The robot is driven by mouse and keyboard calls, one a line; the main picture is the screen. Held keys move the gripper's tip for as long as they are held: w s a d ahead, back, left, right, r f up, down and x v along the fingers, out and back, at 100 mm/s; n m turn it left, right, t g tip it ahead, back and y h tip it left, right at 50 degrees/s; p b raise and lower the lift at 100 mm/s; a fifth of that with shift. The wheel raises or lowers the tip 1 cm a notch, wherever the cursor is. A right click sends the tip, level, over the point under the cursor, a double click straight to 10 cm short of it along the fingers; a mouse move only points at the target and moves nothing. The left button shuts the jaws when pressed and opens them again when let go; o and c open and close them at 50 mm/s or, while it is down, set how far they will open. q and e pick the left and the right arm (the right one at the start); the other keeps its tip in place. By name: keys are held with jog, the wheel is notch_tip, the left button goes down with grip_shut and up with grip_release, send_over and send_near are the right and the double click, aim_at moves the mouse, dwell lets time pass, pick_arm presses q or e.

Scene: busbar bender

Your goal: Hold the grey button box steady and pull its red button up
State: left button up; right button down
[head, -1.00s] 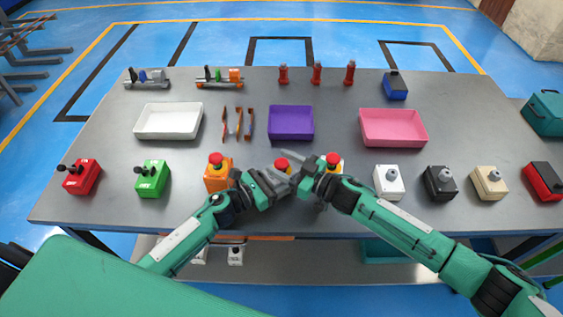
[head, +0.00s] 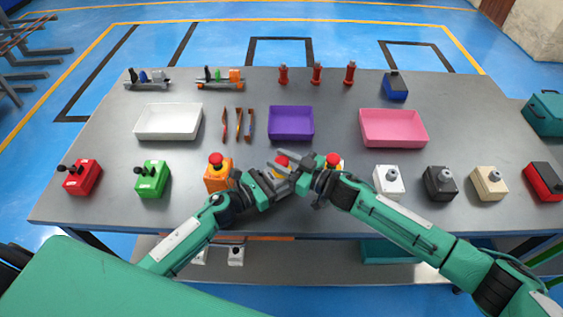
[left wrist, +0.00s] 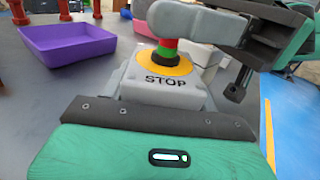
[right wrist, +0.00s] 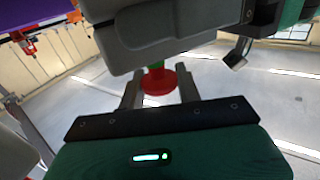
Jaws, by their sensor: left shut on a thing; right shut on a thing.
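The grey button box (left wrist: 165,92) has a STOP label and a yellow disc on top in the left wrist view. In the head view it is mostly hidden between my grippers. Its red button (head: 281,160) shows there above a bit of yellow. A green band shows under the red part of the button (left wrist: 169,43) in the left wrist view. My left gripper (head: 285,186) is shut on the box, its fingertips not clearly seen. My right gripper (head: 300,178) is shut on the red button (right wrist: 160,82), which shows between its fingers in the right wrist view.
An orange box (head: 217,178) with a red button stands close on the left, and another red button (head: 333,160) just right of my right gripper. A white box (head: 388,182) stands further right. A purple tray (head: 291,137) lies behind.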

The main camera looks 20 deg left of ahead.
pick_arm(q)
jog(key=shift+a+f, duration=0.1)
jog(key=shift+f, duration=0.05)
pick_arm(e)
jog(key=shift+r, duration=0.15)
jog(key=c, duration=1)
grip_release()
jog(key=v, duration=1.2)
pick_arm(q)
jog(key=o, duration=1.2)
